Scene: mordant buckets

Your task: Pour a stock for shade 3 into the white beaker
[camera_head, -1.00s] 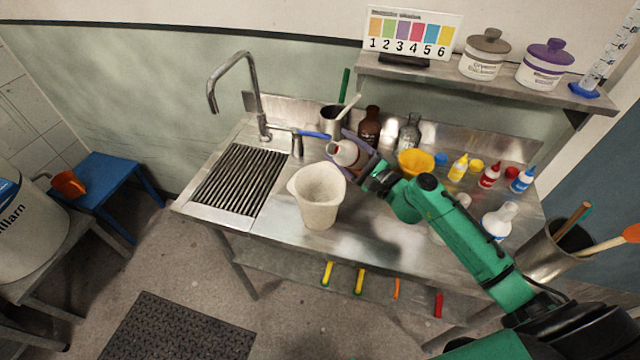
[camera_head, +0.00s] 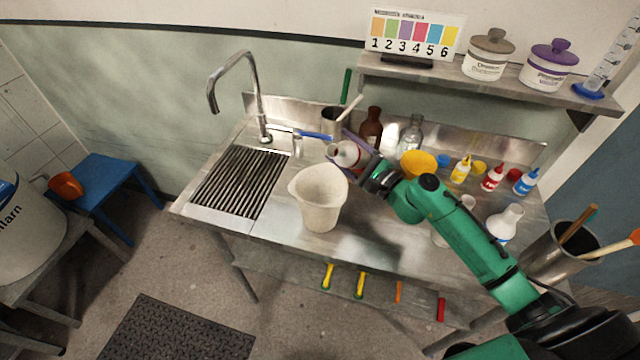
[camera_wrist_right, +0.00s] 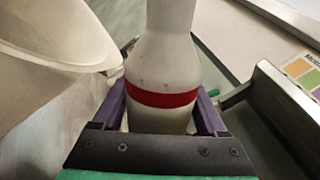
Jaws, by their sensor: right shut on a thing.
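The white beaker (camera_head: 320,208), a wide off-white vessel with a spout, stands upright on the steel bench in front of the sink's right side. My right gripper (camera_head: 362,160) is shut on a white bottle with a red band (camera_head: 346,153). The bottle is tipped over, its mouth toward the left, behind the beaker's rim. In the right wrist view the red-banded bottle (camera_wrist_right: 162,80) sits between the purple fingers, with the beaker (camera_wrist_right: 50,45) beside it at left. No liquid stream is visible. A white bottle with a blue band (camera_head: 503,223) stands at right. My left gripper is out of view.
The shade card (camera_head: 413,35) shows purple at 3. A tap (camera_head: 250,90) and sink grate (camera_head: 240,183) are at left. A brown bottle (camera_head: 371,127), clear bottle (camera_head: 410,133) and yellow bowl (camera_head: 417,165) stand behind my arm. Small dye bottles (camera_head: 493,177) stand at right.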

